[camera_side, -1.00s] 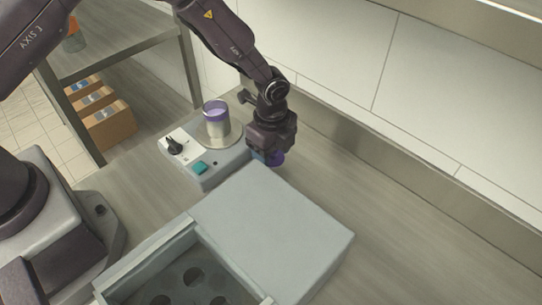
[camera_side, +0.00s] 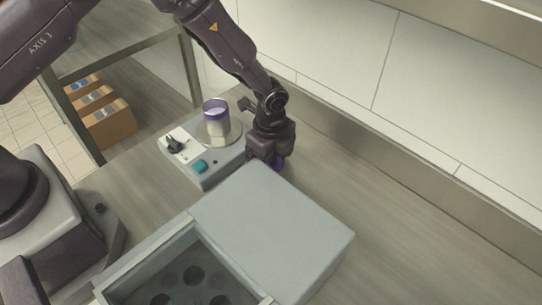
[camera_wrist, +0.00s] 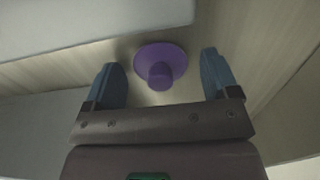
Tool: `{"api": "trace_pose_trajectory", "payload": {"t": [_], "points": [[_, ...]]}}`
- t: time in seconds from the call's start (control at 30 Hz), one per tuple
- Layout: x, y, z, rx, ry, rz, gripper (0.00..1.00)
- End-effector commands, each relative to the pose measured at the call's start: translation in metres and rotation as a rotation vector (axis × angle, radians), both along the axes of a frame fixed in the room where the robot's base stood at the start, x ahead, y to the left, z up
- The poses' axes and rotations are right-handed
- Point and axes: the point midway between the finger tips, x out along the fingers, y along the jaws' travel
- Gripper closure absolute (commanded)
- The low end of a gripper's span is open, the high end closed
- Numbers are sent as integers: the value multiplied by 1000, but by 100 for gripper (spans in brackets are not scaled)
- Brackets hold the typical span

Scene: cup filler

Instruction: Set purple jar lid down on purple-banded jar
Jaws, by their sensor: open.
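The purple jar lid (camera_wrist: 172,58) lies on the counter, a round disc with a knob on top. In the wrist view it sits between and a little beyond my gripper's (camera_wrist: 162,85) two open blue fingers, with a gap on each side. In the side view only a bit of the lid (camera_side: 278,162) shows, mostly hidden by my gripper (camera_side: 265,163), which is low over it. The purple-banded jar (camera_side: 215,113) stands upright and uncovered on the round plate of the grey device, left of my gripper.
The grey device (camera_side: 199,182) has a black knob (camera_side: 175,144) and a teal button (camera_side: 199,166). A large grey box with a flat top (camera_side: 270,225) and an open bin with round holes (camera_side: 200,240) stand in front. The counter to the right is clear.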

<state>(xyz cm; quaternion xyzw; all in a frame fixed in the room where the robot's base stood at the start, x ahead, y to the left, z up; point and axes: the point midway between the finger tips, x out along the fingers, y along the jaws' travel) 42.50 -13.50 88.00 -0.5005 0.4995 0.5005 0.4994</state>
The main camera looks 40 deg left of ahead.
Motion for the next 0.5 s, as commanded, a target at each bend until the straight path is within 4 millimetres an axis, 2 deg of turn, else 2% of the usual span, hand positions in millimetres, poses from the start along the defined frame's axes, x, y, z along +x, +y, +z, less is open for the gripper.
{"api": "trace_pose_trajectory", "payload": {"t": [0.07,0.3,0.37,0.5], "points": [[1,0,4,0,-3,0,19],[1,0,39,-1,-3,1,19],[0,0,45,-1,-2,1,15],[0,0,51,0,0,0,15]]}}
